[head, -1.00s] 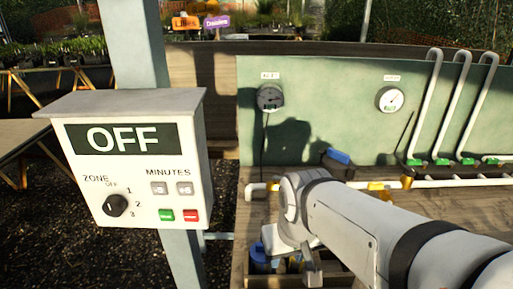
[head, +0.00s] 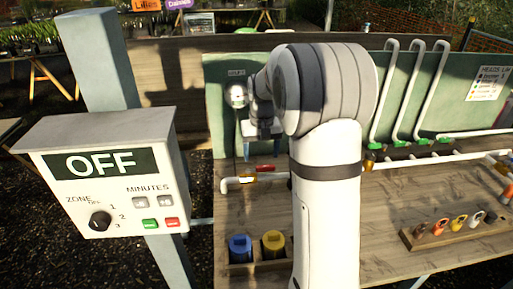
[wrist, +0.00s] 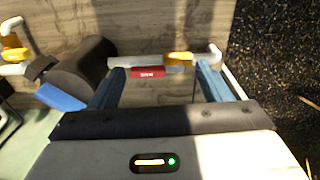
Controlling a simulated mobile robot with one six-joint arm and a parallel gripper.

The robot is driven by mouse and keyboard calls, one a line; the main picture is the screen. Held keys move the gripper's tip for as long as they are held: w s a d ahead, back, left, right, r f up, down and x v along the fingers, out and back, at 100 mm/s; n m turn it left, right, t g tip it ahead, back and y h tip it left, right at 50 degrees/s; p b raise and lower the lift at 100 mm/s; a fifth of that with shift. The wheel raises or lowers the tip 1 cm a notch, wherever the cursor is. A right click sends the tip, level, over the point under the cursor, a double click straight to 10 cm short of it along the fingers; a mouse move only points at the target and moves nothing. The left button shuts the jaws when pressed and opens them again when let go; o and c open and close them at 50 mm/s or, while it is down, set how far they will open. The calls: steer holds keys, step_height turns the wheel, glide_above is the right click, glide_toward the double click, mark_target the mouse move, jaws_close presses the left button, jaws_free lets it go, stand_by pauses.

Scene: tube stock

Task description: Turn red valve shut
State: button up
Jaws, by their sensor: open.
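The red valve handle (head: 265,168) lies along the white pipe at the bench's left end, beside its yellow valve body (head: 248,178). In the wrist view the red handle (wrist: 148,72) runs roughly parallel to the pipe, close to the yellow body (wrist: 178,58). My gripper (head: 259,150) hangs just above the pipe in the head view. In the wrist view my gripper (wrist: 160,72) is open and empty, with its blue fingers on either side of the handle and yellow body. I cannot tell the height left between fingertips and handle.
A dark cylinder (wrist: 75,75) with a blue part stands close by the left finger. The green board (head: 222,105) rises behind the pipe. A blue-capped container (head: 240,248) and a yellow-capped one (head: 273,244) stand in front. The OFF control box (head: 105,175) is at left.

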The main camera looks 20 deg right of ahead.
steer(key=p, duration=0.2)
glide_above(266, 166)
step_height(266, 166, down, 3)
steer(key=shift+a+r+m+g, duration=0.1)
steer(key=shift+r+m+g, duration=0.1)
steer(key=shift+m+g, duration=0.1)
steer(key=shift+w+f+p, duration=0.1)
steer(key=shift+f+p, duration=0.55)
steer(key=shift+f, duration=3.3)
